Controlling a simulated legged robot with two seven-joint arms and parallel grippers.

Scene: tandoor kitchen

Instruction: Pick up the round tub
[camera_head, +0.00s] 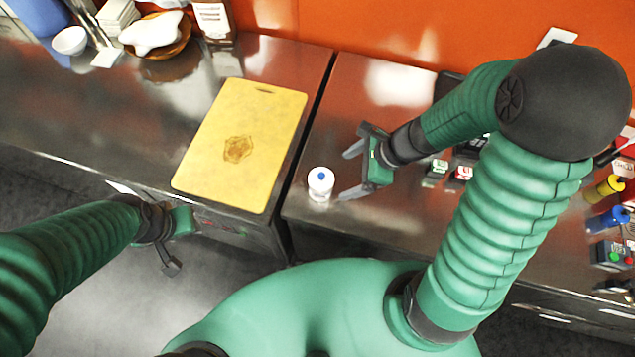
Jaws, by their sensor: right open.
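The round tub (320,183) is small and white with a blue spot on top. It stands upright near the front left corner of the right-hand steel counter. My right gripper (346,174) is open, its two fingers pointing left toward the tub. The lower fingertip is close to the tub's right side; I cannot tell whether it touches. My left gripper (172,245) hangs at the counter's front edge at lower left, away from the tub. Its fingers are partly hidden and their opening is unclear.
A yellow cutting board (245,130) with a brown mark lies left of the tub, across a dark gap between counters. A wooden bowl (165,45) and a white bowl (70,40) stand at the back left. Small boxes (436,172) lie right of my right gripper.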

